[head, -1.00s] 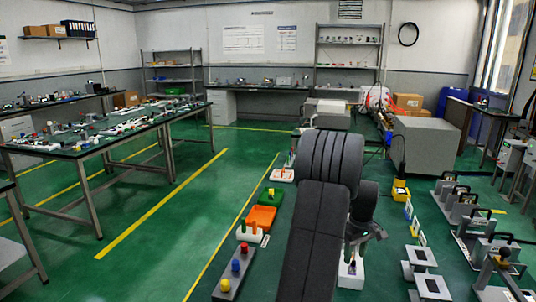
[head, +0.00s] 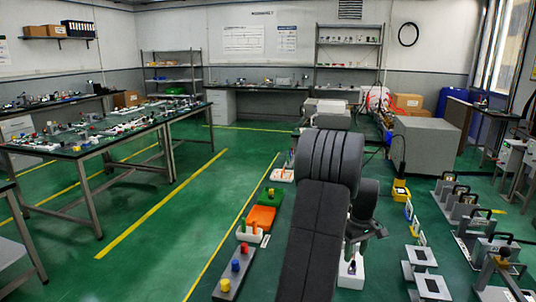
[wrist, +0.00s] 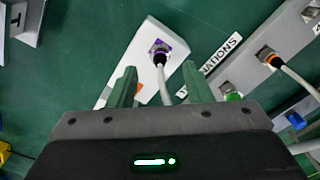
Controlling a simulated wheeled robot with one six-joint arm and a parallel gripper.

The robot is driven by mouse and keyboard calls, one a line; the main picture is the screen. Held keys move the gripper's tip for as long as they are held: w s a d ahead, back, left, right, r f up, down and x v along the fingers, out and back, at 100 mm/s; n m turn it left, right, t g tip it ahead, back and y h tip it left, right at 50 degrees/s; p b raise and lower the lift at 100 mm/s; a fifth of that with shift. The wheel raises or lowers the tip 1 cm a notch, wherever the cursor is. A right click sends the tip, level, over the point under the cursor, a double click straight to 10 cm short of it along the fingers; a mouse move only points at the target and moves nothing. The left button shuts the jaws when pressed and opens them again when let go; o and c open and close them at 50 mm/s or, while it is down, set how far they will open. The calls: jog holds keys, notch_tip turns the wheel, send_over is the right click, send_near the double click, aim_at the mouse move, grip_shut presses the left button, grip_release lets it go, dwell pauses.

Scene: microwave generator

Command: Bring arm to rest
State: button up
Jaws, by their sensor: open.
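My gripper (wrist: 159,72) shows in the wrist view with its two green fingers apart, open with nothing clamped. Below it is a white block (wrist: 140,50) with a purple-ringed connector (wrist: 160,48) and a pale cable (wrist: 165,85). The cable shows between the fingers, and I cannot tell whether it touches either one. In the head view my arm stretches forward over the floor, and my gripper (head: 356,243) is partly hidden beside it. The white block (head: 350,281) lies just below it.
A grey plate with round knobs (head: 234,273) and an orange block (head: 261,219) lie left of my arm. Grey fixtures (head: 424,257) stand to the right. A grey strip with another cable (wrist: 245,65) lies right of the white block. Green floor (head: 160,240) is clear farther left.

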aim_at(354, 260)
notch_tip(354, 260, down, 4)
jog(key=shift+r, duration=0.15)
jog(key=shift+f, duration=0.2)
jog(key=m, duration=0.5)
jog(key=shift+m+p, duration=0.3)
jog(key=shift+m, duration=0.1)
jog(key=m, duration=0.5)
jog(key=shift+p, duration=0.3)
jog(key=m+p, duration=0.1)
jog(key=m, duration=0.4)
jog(key=shift+m, duration=0.3)
jog(key=m+p, duration=0.1)
jog(key=m, duration=0.3)
jog(key=shift+m, duration=0.4)
